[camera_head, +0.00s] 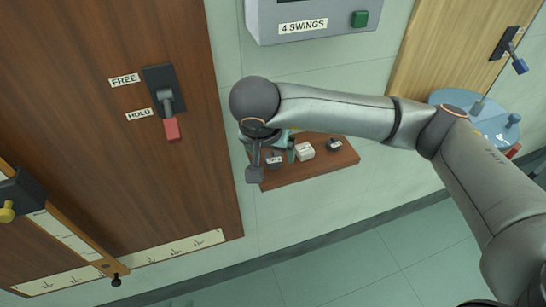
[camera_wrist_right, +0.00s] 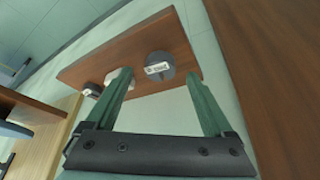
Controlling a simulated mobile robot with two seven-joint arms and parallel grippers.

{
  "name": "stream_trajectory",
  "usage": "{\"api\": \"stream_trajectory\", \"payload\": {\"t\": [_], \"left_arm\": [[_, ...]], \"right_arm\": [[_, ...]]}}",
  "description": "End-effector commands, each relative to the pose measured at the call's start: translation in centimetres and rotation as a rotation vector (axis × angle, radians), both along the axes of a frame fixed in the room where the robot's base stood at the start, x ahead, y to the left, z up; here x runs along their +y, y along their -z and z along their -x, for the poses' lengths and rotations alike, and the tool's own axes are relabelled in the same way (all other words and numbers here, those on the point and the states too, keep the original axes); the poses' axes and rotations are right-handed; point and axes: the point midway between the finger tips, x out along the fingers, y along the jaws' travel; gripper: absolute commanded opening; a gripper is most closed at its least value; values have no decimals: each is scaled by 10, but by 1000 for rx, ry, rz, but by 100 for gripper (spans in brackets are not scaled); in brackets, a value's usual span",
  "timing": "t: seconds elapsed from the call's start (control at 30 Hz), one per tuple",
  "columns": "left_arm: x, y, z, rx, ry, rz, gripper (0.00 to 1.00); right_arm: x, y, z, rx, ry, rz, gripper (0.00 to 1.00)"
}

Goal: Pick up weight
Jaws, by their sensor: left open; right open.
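A small wooden shelf (camera_head: 330,165) on the wall holds three weights. A dark round weight (camera_head: 275,161) with a pale label is at the shelf's left, a white block-shaped one (camera_head: 304,151) in the middle and another dark one (camera_head: 334,145) to the right. My right gripper (camera_head: 272,150) is open at the left end of the shelf. In the right wrist view its green fingers (camera_wrist_right: 159,78) point at the shelf, with the nearest dark weight (camera_wrist_right: 158,62) showing between the tips. The white weight (camera_wrist_right: 112,78) is partly behind the left finger. My left gripper is not in view.
A wooden cabinet panel (camera_head: 100,90) with a red-handled FREE/HOLD lever (camera_head: 172,128) is left of the shelf. A grey box (camera_head: 315,20) labelled 4 SWINGS with a green button is above. A blue round table (camera_head: 485,120) stands right. The floor below is clear.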

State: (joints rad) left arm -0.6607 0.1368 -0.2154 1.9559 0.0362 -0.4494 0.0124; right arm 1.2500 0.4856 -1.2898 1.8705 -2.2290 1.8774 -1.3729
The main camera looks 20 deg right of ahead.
Motion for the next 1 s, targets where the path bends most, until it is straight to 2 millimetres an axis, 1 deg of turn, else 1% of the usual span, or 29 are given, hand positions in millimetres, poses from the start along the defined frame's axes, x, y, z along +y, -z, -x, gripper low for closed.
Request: {"api": "stream_trajectory", "payload": {"t": [0.03,0.13,0.37,0.4,1.0], "left_arm": [[1,0,0,-1,-2,-1,50],[1,0,0,1,-2,-2,50],[2,2,0,2,-3,-3,50],[2,2,0,1,-4,-4,50],[2,1,-1,0,-5,-3,50]], "right_arm": [[-2,7,-2,4,3,0,87],[-4,14,-5,0,0,1,87],[-4,16,-6,0,0,0,87],[-4,16,-6,0,0,0,86],[-4,16,-6,0,0,0,18]]}}
